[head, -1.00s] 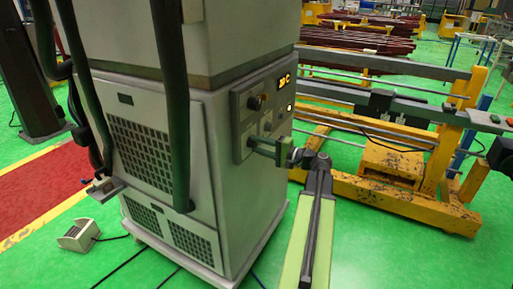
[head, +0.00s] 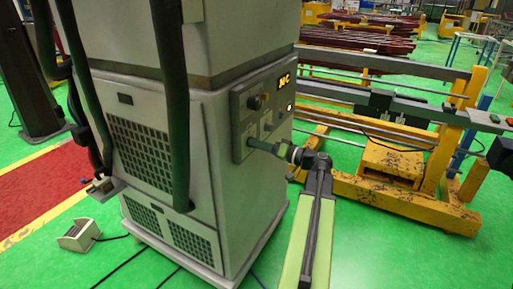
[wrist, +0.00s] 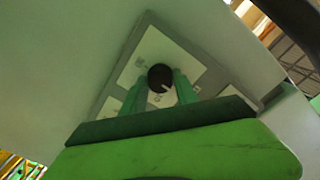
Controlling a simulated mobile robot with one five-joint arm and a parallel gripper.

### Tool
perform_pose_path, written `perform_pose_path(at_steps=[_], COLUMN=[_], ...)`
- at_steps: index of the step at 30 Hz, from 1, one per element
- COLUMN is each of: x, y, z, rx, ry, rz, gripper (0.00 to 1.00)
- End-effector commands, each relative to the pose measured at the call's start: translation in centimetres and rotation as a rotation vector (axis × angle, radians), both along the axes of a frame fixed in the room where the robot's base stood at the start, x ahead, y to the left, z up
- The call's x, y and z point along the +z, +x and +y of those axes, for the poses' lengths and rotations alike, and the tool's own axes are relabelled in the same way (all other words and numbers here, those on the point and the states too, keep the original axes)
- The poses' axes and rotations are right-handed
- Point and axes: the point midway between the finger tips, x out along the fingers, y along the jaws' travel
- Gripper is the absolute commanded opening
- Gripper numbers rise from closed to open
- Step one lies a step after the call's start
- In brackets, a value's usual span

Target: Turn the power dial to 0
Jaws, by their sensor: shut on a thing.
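In the wrist view a round black dial (wrist: 160,77) with a white pointer mark sits on the panel (wrist: 141,52). My gripper (head: 252,144) reaches the lower part of the panel. Its green fingers also show in the wrist view (wrist: 160,92), one on each side of the dial, shut on it. In the head view the gripper hides this dial. The scale marks around it are too small to read.
The grey cabinet (head: 235,190) stands on green floor left of my arm. Thick dark hoses (head: 170,110) hang in front of it. A yellow frame machine (head: 400,190) stands to the right. A small foot pedal (head: 78,235) lies at lower left.

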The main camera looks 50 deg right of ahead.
Motion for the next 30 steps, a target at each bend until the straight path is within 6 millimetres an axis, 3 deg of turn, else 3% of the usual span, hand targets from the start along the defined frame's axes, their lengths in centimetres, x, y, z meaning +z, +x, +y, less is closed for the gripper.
perform_pose_path(at_steps=[21, 22, 27, 30], x=[-0.1, -0.09, -0.05, -0.03], y=[-0.03, -0.03, 0.01, 0.02], z=[0.13, 0.13, 0.09, 0.08], rx=[0.004, 0.003, 0.003, 0.002], ry=[-0.073, -0.072, -0.071, -0.071], rz=[-0.015, -0.015, -0.016, -0.017], gripper=[0.0, 0.37, 0.57, 0.57])
